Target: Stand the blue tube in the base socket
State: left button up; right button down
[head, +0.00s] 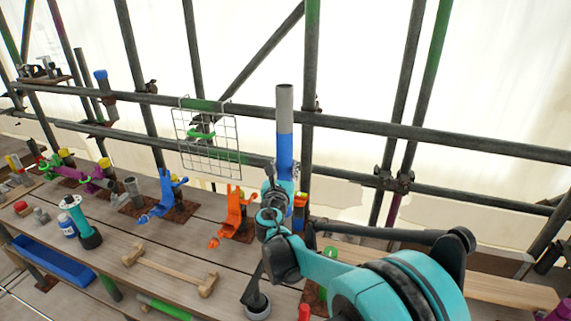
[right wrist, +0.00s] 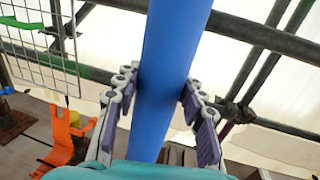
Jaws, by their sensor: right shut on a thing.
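The blue tube (head: 285,145) stands close to upright in the head view, with a grey upper section. It also fills the middle of the right wrist view (right wrist: 168,75), tilted slightly there. My right gripper (head: 282,185) is shut around the tube's lower part, with a finger on each side of it in the right wrist view (right wrist: 158,100). The tube's lower end is hidden behind my gripper and arm. A short grey cylinder (head: 131,187) stands on a rusty plate on the planks; I cannot tell whether it is the base socket. My left gripper is not in view.
An orange bracket (head: 234,212) and a blue bracket (head: 168,190) stand on rusty plates left of my gripper. A wire grid (head: 207,140) hangs on scaffold rails behind. A wooden bar (head: 165,268), a teal tool (head: 77,215) and a blue tray (head: 50,262) lie nearer left.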

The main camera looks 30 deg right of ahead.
jog(key=shift+f, duration=0.2)
dwell(0.3)
notch_tip(320, 180, down, 12)
jog(key=b, duration=1)
dwell(1.3)
jog(key=shift+f, duration=0.1)
jog(key=shift+c, duration=1.2)
grip_release()
jog(key=shift+f+b, duration=0.2)
jog(key=shift+b, duration=0.15)
jog(key=shift+f+b, duration=0.35)
jog(key=shift+f, duration=0.05)
jog(key=shift+s+a, duration=0.1)
